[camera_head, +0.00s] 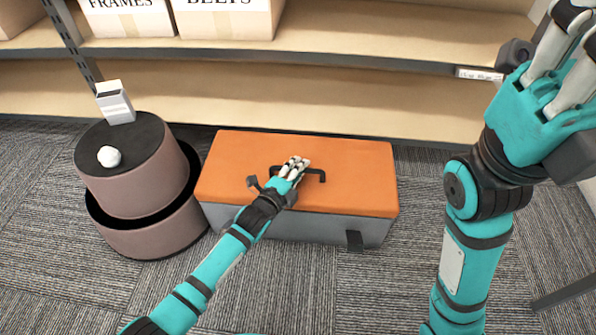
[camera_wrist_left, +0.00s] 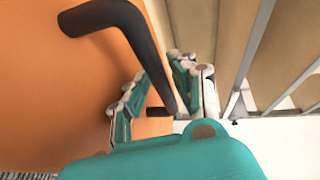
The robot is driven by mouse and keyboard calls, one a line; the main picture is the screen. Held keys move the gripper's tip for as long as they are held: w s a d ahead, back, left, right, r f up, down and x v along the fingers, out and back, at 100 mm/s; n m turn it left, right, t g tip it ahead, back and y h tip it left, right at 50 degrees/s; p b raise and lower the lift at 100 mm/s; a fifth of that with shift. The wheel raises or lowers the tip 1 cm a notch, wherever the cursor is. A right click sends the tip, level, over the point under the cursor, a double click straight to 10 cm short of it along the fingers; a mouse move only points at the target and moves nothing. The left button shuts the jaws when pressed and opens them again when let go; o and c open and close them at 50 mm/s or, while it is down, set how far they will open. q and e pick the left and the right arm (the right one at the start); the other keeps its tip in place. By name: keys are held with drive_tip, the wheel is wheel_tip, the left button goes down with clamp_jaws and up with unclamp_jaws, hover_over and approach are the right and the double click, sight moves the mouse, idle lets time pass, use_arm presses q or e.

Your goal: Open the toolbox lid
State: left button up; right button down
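The toolbox has a grey body (camera_head: 300,226) and a flat orange lid (camera_head: 350,190), which lies closed on it in the head view. A black bar handle (camera_head: 318,173) stands on the lid's middle. My left gripper (camera_head: 290,170) is at the handle's left part and hides some of it. In the left wrist view the handle (camera_wrist_left: 150,45) passes between the spread fingers (camera_wrist_left: 158,90), with a gap on the left finger's side. A dark latch (camera_head: 355,240) shows on the front. My right gripper (camera_head: 550,70) is raised at the upper right, empty, fingers extended and partly cut off.
A round two-tier brown stand (camera_head: 150,235) with a white ball (camera_head: 109,156) and white carton (camera_head: 115,102) is left of the toolbox. A wooden shelf (camera_head: 400,30) with cardboard boxes (camera_head: 228,20) runs behind. Carpet (camera_head: 390,290) in front is mostly clear.

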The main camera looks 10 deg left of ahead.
use_arm(q)
drive_tip(key=shift+c, duration=0.4)
clamp_jaws()
